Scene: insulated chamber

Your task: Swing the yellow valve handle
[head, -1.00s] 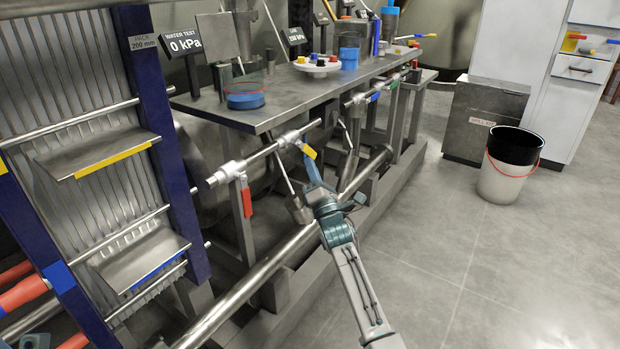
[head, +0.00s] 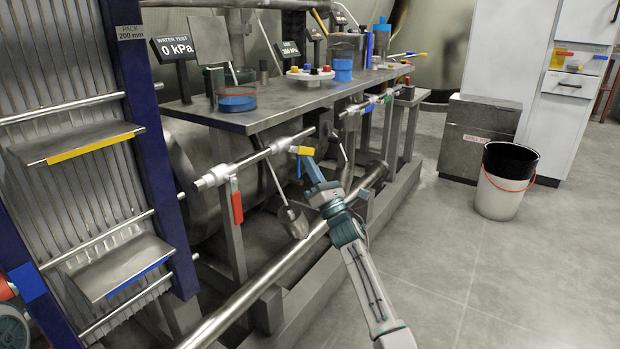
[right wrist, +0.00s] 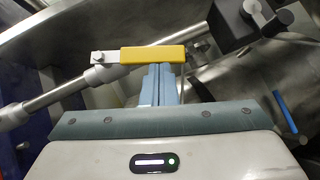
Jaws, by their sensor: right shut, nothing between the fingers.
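The yellow valve handle (head: 302,150) sits on the horizontal metal pipe under the bench's front edge. In the head view it sticks out to the right, about level. In the right wrist view the yellow handle (right wrist: 153,54) runs sideways from its pivot beside the pipe. My right gripper (head: 309,165) has its blue fingers together just below the handle. In the right wrist view the fingertips (right wrist: 158,70) meet the handle's lower edge and appear to touch it, with nothing between them. My left gripper is not in view.
A red handle (head: 236,203) hangs from the same pipe, to the left. The metal bench (head: 262,118) is above. A thick low pipe (head: 262,282) runs below my right arm. A white bucket (head: 502,195) stands on open floor at the right.

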